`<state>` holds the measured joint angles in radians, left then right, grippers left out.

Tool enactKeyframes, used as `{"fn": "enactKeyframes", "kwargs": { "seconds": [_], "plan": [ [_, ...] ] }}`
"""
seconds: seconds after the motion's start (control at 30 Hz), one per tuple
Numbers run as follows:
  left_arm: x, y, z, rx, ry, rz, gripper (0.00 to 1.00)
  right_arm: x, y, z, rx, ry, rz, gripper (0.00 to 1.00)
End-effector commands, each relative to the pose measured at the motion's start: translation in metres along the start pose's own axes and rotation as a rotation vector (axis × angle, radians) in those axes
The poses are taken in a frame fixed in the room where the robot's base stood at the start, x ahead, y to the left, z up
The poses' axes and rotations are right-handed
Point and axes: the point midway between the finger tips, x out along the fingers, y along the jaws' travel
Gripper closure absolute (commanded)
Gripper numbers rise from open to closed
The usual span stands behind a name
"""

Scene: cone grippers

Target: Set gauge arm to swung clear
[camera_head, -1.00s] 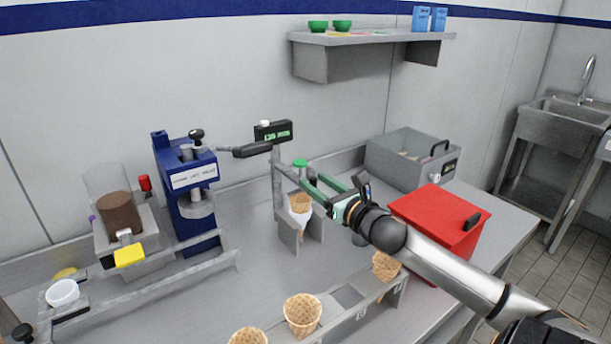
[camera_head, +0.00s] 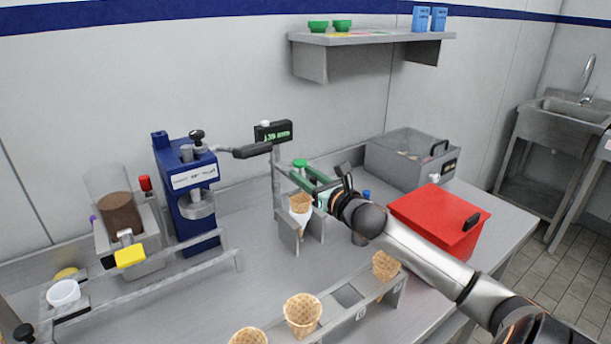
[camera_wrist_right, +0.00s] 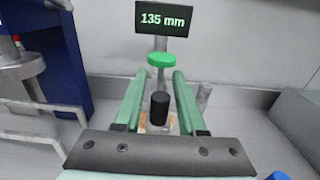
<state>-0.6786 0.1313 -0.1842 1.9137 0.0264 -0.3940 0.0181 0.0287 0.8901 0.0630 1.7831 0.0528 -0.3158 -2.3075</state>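The gauge stands behind the cone stand, with a dark display (camera_head: 273,131) on a grey post. In the right wrist view the display (camera_wrist_right: 163,17) reads 135 mm. A green cap (camera_wrist_right: 168,59) sits below the display. My right gripper (camera_head: 299,171) is open above the waffle cone (camera_head: 300,203) in its stand. A black knob (camera_wrist_right: 159,106) shows between its fingers (camera_wrist_right: 160,75), with gaps on both sides. My left gripper is out of view.
A blue press (camera_head: 190,195) stands left of the gauge. A red box (camera_head: 435,217) and a grey bin (camera_head: 395,165) stand to the right. A rack with several cones (camera_head: 302,314) lies in front. Bare counter (camera_head: 255,265) shows between.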

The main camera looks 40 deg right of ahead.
Motion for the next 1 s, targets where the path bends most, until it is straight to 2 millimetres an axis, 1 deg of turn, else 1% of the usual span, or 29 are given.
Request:
{"fn": "enactKeyframes", "kwargs": {
  "seconds": [0.03,0.3,0.33,1.0],
  "plan": [
    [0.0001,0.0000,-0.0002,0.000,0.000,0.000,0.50,-0.0001,0.0000,-0.0001,0.000,0.000,0.000,0.67],
    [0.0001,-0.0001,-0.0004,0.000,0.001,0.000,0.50,-0.0002,0.0000,-0.0001,0.000,0.000,0.000,0.97],
    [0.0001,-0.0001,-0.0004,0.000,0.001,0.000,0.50,-0.0002,0.0000,-0.0001,0.000,0.000,0.000,1.00],
    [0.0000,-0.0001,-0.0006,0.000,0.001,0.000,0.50,-0.0002,0.0000,-0.0001,0.000,0.000,0.000,1.00]
  ]
}}
